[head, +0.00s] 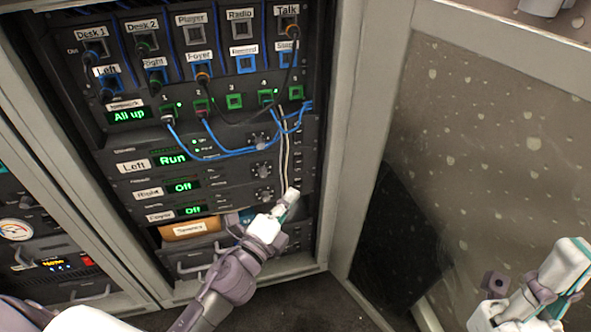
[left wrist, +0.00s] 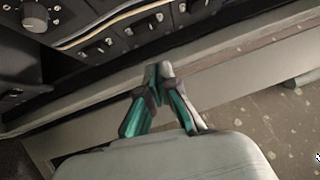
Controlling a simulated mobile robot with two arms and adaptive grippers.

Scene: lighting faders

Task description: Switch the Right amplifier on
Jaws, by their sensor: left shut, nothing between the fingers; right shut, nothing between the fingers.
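The Right amplifier (head: 222,184) is the middle of three stacked units in the rack. Its green display (head: 183,186) reads Off, and its label (head: 148,194) is at the left. My left gripper (head: 291,194) is shut and empty, in front of the right end of the amplifier stack. In the left wrist view the closed fingertips (left wrist: 160,69) appear just below a row of dark rocker switches (left wrist: 145,23); I cannot tell which belongs to Right or whether the tips touch anything. My right gripper (head: 575,249) is shut and empty at the lower right, away from the rack.
The Left amplifier display (head: 171,159) above reads Run; the Foyer display (head: 190,210) below reads Off. Blue cables (head: 215,147) and pale cables hang near the stack's right side. An open glass door (head: 470,110) stands to the right.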

